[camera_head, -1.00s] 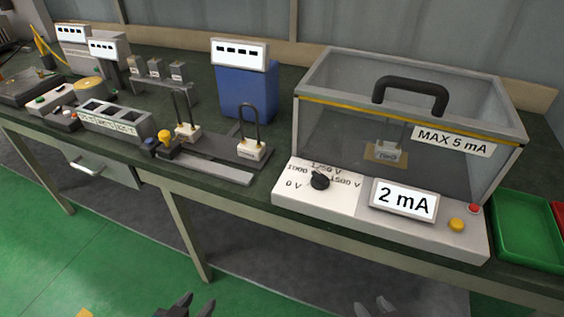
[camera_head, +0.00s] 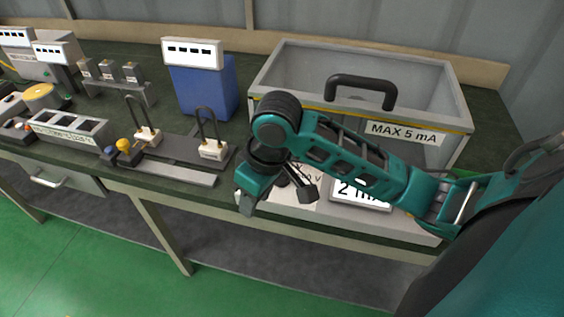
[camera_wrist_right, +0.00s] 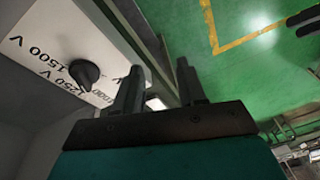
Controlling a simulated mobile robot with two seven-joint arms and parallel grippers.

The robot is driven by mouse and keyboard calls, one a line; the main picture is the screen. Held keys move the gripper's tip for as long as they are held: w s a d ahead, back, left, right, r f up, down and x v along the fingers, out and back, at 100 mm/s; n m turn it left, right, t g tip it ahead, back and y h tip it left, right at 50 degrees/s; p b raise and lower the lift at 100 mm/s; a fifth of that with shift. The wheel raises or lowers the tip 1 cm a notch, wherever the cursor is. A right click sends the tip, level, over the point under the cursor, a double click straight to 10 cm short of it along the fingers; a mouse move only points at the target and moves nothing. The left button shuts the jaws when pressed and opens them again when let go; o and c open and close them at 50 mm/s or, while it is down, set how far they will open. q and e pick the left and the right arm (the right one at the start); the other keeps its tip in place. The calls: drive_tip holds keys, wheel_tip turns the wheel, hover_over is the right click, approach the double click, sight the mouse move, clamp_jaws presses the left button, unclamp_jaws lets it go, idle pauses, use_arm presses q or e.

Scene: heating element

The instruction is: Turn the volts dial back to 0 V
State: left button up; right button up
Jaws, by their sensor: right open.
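The black volts dial (camera_wrist_right: 84,73) sits on the pale panel of the high-voltage unit, with 1500 V, 1250 V and partly hidden further markings around it. I cannot tell for certain which marking its pointer faces. In the head view the dial is mostly hidden behind my right gripper (camera_head: 278,198), which hangs over the panel's front left part. In the right wrist view this gripper (camera_wrist_right: 159,68) is open and empty, its fingers beside the dial and apart from it. One finger covers part of the scale. My left gripper is out of view.
The clear case (camera_head: 300,62) with a black handle stands behind the panel. My right arm partly covers the 2 mA display (camera_head: 350,190). A blue meter box (camera_head: 205,90) and a metal stand with two looped elements (camera_head: 185,170) are to the left. Open floor (camera_head: 90,260) lies in front.

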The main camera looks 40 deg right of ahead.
drive_tip(key=w+d+r+m+g+h, duration=0.2)
drive_tip(key=w+d+r, duration=0.3)
drive_tip(key=d+r, duration=0.45)
drive_tip(key=shift+m, duration=0.3)
drive_tip(key=f, duration=1.1)
drive_tip(key=shift+s+a+f, duration=0.1)
drive_tip(key=shift+s+f, duration=0.1)
drive_tip(key=shift+f, duration=0.2)
drive_tip(key=shift+c, duration=0.4)
clamp_jaws()
